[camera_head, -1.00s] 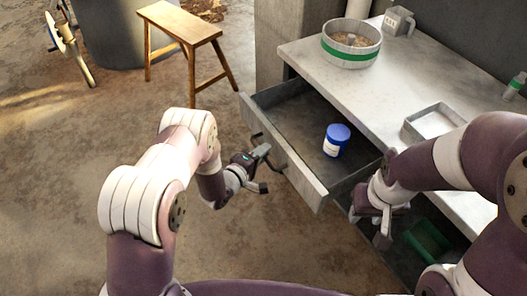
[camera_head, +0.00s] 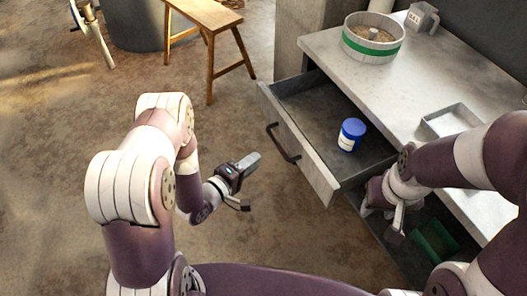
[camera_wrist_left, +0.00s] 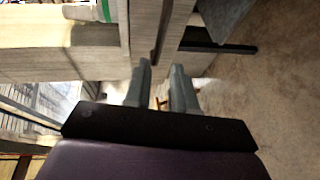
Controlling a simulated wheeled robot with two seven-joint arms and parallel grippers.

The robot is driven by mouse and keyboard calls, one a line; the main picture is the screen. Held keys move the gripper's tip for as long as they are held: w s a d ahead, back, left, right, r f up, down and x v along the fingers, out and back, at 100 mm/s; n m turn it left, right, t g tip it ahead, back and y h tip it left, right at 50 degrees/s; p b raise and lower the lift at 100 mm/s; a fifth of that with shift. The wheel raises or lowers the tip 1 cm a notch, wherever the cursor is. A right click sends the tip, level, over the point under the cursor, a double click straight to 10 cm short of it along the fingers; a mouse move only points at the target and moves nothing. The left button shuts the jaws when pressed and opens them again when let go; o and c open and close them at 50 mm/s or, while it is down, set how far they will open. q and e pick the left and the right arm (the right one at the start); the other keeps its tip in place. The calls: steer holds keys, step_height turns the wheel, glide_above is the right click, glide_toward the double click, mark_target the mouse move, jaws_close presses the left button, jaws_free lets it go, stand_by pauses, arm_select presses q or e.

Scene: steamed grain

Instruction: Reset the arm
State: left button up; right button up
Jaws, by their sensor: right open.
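My left gripper (camera_head: 250,183) is open and empty, in the air left of the pulled-out drawer and apart from its dark handle (camera_head: 283,146). In the left wrist view its two grey fingers (camera_wrist_left: 161,78) stand apart with nothing between them. My right gripper (camera_head: 388,212) is open, low at the right beside the drawer's near corner and above a lower compartment; its fingers are partly hidden. The open drawer (camera_head: 305,104) holds a blue-lidded jar (camera_head: 351,135) standing upright.
The grey counter (camera_head: 415,88) carries a round green-banded steamer (camera_head: 372,40) with grain, a metal cup (camera_head: 422,17) and a shallow square tray (camera_head: 450,121). A green object (camera_head: 433,243) lies in the lower compartment.

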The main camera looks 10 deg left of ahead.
arm_select(q)
steer(key=shift+s+a+r, duration=0.1)
steer(key=shift+s+a, duration=0.05)
steer(key=shift+s, duration=0.25)
